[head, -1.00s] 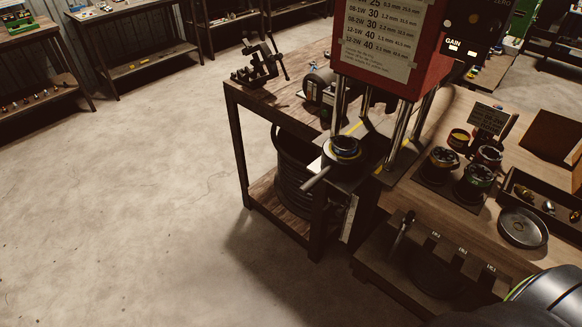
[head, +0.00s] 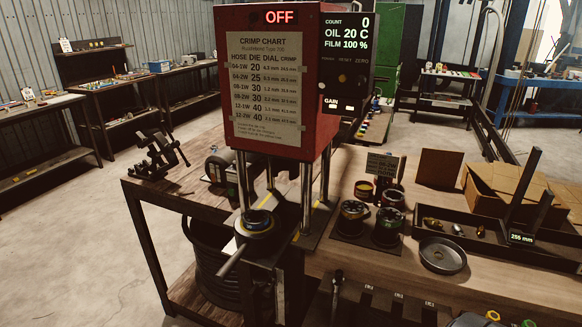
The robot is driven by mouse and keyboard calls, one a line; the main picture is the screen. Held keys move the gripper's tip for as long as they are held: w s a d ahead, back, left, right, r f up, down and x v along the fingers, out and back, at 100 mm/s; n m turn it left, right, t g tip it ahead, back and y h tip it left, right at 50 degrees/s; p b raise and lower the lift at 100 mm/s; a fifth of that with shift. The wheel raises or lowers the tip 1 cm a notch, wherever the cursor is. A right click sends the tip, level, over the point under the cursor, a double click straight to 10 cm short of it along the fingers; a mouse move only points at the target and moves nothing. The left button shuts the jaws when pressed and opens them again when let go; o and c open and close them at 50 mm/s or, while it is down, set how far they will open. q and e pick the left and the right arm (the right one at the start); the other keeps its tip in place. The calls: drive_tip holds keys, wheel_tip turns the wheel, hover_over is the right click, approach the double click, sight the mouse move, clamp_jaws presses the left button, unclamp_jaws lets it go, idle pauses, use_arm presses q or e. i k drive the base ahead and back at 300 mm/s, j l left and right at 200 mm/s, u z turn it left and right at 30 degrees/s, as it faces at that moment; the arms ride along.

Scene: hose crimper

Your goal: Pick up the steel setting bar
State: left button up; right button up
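A pale steel bar (head: 232,261) sticks out toward the front left from the round dial ring (head: 257,222) under the red crimper. It looks like the setting bar, but I cannot tell for sure. A second upright rod with a dark top (head: 336,286) stands at the front edge of the bench, left of the labelled slots. Neither gripper shows in the head view. Only rounded dark parts, probably of my own arm, show at the bottom right edge.
The red crimper (head: 267,170) stands on posts at the bench corner; its display reads OFF. Die sets (head: 354,214), a round metal dish (head: 442,256) and a dark parts tray (head: 468,241) lie to the right. A vise (head: 160,153) sits at the back left. Open floor lies left.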

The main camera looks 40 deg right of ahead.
sight(337, 283)
drive_tip(key=z, duration=0.4)
drive_tip(key=i+l+z, duration=0.1)
drive_tip(key=z, duration=0.75)
drive_tip(key=i+z, duration=0.1)
drive_tip(key=z, duration=0.3)
drive_tip(key=l+u, duration=0.1)
drive_tip(key=u, duration=0.3)
